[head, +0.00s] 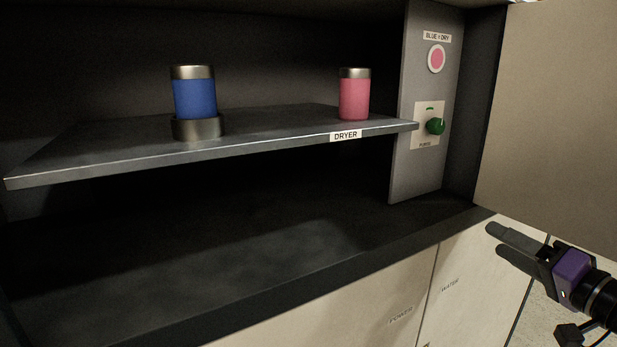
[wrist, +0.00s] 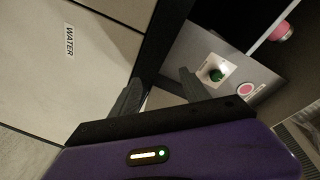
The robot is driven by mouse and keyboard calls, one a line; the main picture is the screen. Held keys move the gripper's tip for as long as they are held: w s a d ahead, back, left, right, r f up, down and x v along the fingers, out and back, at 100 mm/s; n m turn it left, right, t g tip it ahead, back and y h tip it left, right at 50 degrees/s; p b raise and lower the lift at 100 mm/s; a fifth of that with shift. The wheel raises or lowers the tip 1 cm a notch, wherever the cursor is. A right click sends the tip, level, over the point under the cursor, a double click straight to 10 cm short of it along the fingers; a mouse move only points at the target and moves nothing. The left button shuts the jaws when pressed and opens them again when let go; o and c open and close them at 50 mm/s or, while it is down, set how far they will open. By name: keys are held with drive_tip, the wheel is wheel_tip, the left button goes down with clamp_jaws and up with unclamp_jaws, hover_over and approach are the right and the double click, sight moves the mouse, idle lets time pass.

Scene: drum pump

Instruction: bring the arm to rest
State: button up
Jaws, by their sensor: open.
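My gripper (head: 506,247) is at the right of the head view, with dark fingers and a purple body. It is open and empty, in front of the light cabinet fronts and below the level of the shelf. In the wrist view, its two fingers (wrist: 158,92) are apart with nothing between them. The green knob (head: 435,126) on the grey side panel (head: 407,170) is apart from the gripper; it also shows in the wrist view (wrist: 217,75).
A blue canister (head: 194,98) stands in a metal ring on the shelf (head: 270,125) labelled DRYER. A pink canister (head: 354,97) stands at its right. A round pink indicator (head: 436,59) sits above the knob. A tan panel (head: 555,110) rises at the right. The counter (head: 200,250) below the shelf is clear.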

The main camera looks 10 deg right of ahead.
drive_tip(key=s+a+f+g+h+b, duration=0.1)
drive_tip(key=s+a+f, duration=0.3)
drive_tip(key=f, duration=0.5)
drive_tip(key=s+a+f+g+h, duration=0.1)
drive_tip(key=s+a+f+h, duration=0.1)
drive_tip(key=s+a+f, duration=0.45)
drive_tip(key=s+a+f+g+h+b, duration=0.1)
drive_tip(key=s+a+f, duration=0.1)
drive_tip(key=f, duration=0.9)
drive_tip(key=s+a+n+y, duration=0.1)
drive_tip(key=s+a+n, duration=0.3)
drive_tip(key=s, duration=0.8)
drive_tip(key=s+a+n+b, duration=0.1)
drive_tip(key=s+a+n, duration=0.3)
drive_tip(key=s+a, duration=0.3)
drive_tip(key=s, duration=0.5)
drive_tip(key=shift+s+a+r+n+y, duration=0.15)
drive_tip(key=shift+a+r+n+y, duration=0.2)
drive_tip(key=shift+r+n+y, duration=0.05)
